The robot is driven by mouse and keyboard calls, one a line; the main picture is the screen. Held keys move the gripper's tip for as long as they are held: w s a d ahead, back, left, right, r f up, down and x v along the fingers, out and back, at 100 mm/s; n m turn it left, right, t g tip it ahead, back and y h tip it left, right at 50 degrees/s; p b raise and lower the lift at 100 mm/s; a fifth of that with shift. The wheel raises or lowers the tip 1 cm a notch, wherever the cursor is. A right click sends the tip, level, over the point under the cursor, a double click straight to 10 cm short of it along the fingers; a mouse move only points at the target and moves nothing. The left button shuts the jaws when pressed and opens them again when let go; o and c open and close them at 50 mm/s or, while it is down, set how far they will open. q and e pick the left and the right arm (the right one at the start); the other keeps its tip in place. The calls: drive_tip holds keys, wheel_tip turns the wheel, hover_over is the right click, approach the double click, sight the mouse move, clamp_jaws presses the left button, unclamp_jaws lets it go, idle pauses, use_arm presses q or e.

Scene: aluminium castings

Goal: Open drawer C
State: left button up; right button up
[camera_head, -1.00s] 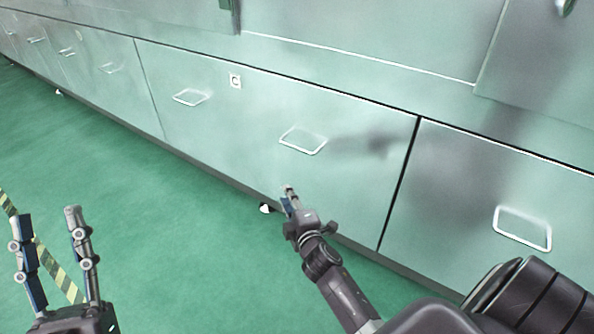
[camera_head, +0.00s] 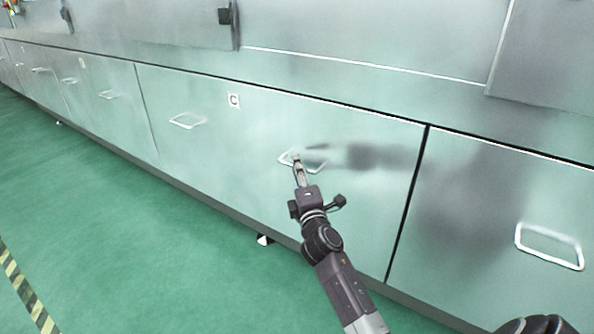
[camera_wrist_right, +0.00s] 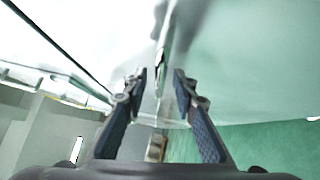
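Drawer C (camera_head: 225,150) is a wide shiny metal front with a small white "C" label (camera_head: 234,100). It looks closed, flush with its neighbours. It has a left handle (camera_head: 187,120) and a right handle (camera_head: 284,158), both pale bars. My right gripper (camera_head: 297,157) is at the right handle and covers part of it in the head view. In the right wrist view my right gripper (camera_wrist_right: 160,76) has its two fingers apart, with the thin bright handle bar (camera_wrist_right: 161,58) between them. I see gaps on both sides of the bar. My left gripper is out of view.
Another drawer with a handle (camera_head: 549,247) lies to the right, past a dark gap. More drawers run off to the left. Upper cabinet panels (camera_head: 360,40) are above. The green floor (camera_head: 130,240) in front is clear, with a striped tape line (camera_head: 25,290) at lower left.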

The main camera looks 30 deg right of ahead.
drive_tip(key=shift+w+d, duration=0.15)
drive_tip(key=shift+w, duration=0.25)
drive_tip(key=shift+c, duration=0.3)
clamp_jaws()
